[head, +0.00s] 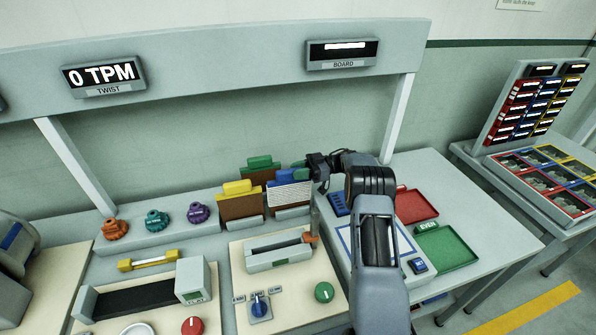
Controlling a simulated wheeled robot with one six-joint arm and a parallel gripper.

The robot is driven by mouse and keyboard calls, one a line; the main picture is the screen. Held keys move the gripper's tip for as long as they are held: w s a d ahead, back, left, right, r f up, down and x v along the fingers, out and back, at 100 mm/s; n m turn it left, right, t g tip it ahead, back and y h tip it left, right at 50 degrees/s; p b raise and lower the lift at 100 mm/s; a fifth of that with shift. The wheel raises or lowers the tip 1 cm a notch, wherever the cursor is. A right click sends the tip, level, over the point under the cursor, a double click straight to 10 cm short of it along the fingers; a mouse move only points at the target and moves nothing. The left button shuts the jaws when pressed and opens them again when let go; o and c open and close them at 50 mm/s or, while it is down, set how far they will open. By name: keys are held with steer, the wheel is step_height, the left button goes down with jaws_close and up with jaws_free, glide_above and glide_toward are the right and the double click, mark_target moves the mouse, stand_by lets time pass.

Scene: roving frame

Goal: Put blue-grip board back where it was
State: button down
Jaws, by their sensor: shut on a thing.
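The blue-grip board (289,194) has a blue top grip and a pale, finely lined face. It stands upright at the right of the board stands, in front of the green-grip board (260,163). The yellow-grip board (241,208) stands to its left, with a brown face. My gripper (314,172) is at the right end of the blue grip and is shut on the blue-grip board. The fingertips are small and partly hidden. A pale holder (291,213) lies at the board's lower edge; I cannot tell whether the board is seated in it.
Three coloured knobs, including a purple one (198,213), stand left of the boards. A slotted grey fixture (278,252) is in front. A red tray (415,206) and a green tray (446,248) lie right of my arm. An overhead sign reads BOARD (343,54).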

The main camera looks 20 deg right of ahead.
steer(key=shift+f+b, duration=0.5)
steer(key=shift+f, duration=0.1)
steer(key=c, duration=0.8)
jaws_free()
